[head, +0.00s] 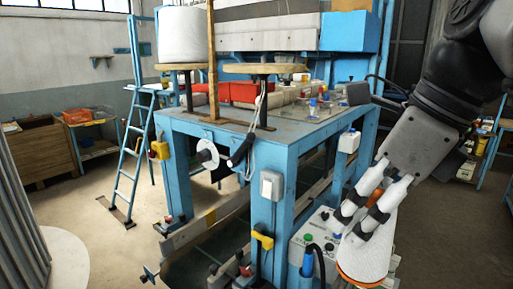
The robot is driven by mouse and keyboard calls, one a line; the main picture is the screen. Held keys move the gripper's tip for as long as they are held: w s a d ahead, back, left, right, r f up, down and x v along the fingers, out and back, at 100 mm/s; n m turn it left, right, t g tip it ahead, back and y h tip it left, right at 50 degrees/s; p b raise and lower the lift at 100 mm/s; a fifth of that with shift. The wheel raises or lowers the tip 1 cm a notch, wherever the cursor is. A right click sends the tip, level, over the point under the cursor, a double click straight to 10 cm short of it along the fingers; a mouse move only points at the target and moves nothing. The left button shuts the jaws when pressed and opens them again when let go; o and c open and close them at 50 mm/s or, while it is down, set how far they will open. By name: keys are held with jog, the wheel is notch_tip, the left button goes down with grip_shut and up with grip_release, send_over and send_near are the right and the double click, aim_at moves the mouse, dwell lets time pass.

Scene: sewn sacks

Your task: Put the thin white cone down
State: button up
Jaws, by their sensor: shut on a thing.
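The white cone (372,254) is at the lower right of the head view, with its wide, orange-rimmed end low and toward the camera. It looks tilted, and its upper part is partly hidden by the fingers. My gripper (351,231) reaches down from the upper right and is shut on the cone. The cone hangs in front of the right side of the blue machine frame. I cannot tell whether it touches anything below.
A blue-framed machine table (285,145) fills the middle, with red boxes (243,92) and a large white spool (186,36) above it. A grey control box (316,233) is close left of the cone. A blue ladder (130,145) stands left. Floor at left is partly open.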

jog(key=w+d+f+n+g+y, duration=0.1)
jog(key=w+f+n+g, duration=0.1)
jog(key=w+f+n, duration=0.7)
notch_tip(320, 180, down, 34)
jog(key=a+n+g+h, duration=0.1)
jog(key=n+g+h, duration=0.3)
jog(key=n, duration=1.2)
jog(key=shift+f+n+g, duration=0.15)
jog(key=shift+n+g, duration=0.25)
jog(key=shift+g, duration=0.2)
jog(key=shift+s+f, duration=0.1)
